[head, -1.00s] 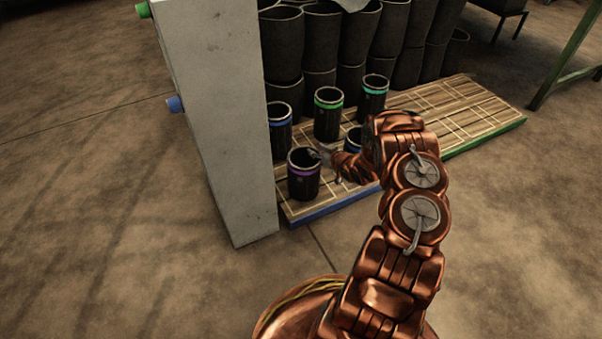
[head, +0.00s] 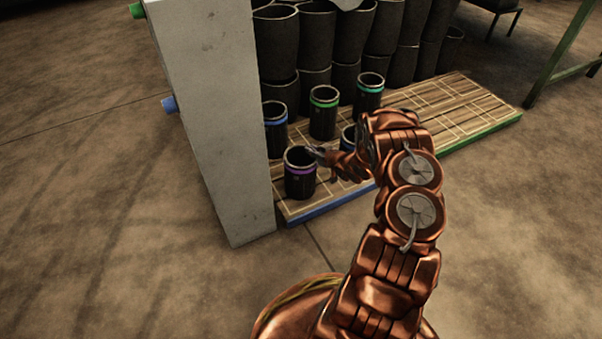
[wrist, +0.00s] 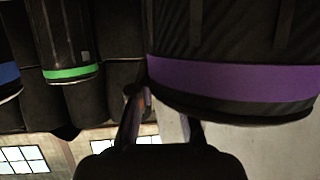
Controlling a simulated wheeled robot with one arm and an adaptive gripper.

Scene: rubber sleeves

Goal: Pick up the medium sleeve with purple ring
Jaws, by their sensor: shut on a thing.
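The medium sleeve with purple ring (head: 299,181) is a dark, open-topped cylinder with a purple band near its rim. It stands upright, or nearly so, at the front left of the wooden platform (head: 345,198). My gripper (head: 318,153) reaches it from the right and is shut on its rim. In the wrist view, which looks upside down, the purple-ringed sleeve (wrist: 235,80) fills the upper right, and the gripper fingers (wrist: 160,105) meet its rim edge. I cannot tell whether its base touches the platform.
Sleeves with a blue ring (head: 275,130), a green ring (head: 323,112) and a teal ring (head: 368,95) stand close behind. Another blue-ringed sleeve (head: 348,137) is partly hidden by my arm. A grey pillar (head: 215,130) stands close on the left. Large dark sleeves (head: 325,45) are stacked behind.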

